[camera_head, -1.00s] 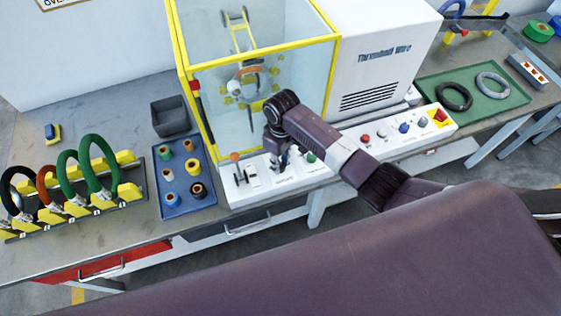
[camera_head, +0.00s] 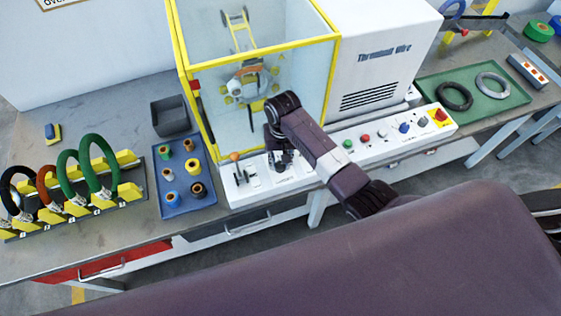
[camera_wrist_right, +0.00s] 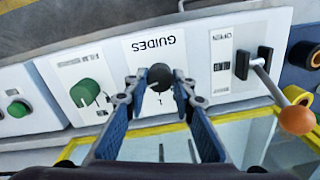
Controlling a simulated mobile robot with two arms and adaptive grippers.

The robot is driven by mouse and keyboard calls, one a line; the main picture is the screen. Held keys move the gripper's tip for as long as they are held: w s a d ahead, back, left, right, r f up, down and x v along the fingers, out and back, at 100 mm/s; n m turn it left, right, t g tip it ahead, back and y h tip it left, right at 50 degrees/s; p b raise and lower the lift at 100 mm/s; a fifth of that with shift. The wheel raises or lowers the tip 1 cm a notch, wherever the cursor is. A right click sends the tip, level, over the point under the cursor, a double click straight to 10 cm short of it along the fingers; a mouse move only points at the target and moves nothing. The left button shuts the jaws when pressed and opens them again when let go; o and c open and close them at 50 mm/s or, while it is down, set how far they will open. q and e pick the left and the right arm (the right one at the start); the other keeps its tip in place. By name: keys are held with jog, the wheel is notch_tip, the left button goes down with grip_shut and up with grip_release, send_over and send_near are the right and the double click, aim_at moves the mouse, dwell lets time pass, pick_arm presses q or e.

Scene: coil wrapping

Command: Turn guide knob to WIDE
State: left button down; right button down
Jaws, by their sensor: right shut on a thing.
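The guide knob (camera_wrist_right: 158,77) is round and black, on a white plate marked GUIDES, upside down in the wrist view. My right gripper (camera_wrist_right: 155,95) has its blue-padded fingers on either side of the knob, shut on it. Small marks on the plate by the fingers are partly covered, so I cannot read the setting. In the head view my right gripper (camera_head: 283,165) is down at the white control panel (camera_head: 238,196), and my arm hides the knob. My left gripper is not in view.
The yellow-framed glass enclosure (camera_head: 262,90) rises right behind the panel. A blue tray of spools (camera_head: 183,212) lies to the left.

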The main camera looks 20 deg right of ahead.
jog(key=shift+w+r+m, duration=0.15)
jog(key=shift+m, duration=0.25)
jog(key=c, duration=1.6)
grip_release()
notch_tip(320, 180, up, 12)
jog(key=shift+d+f, duration=0.1)
jog(key=shift+d, duration=0.05)
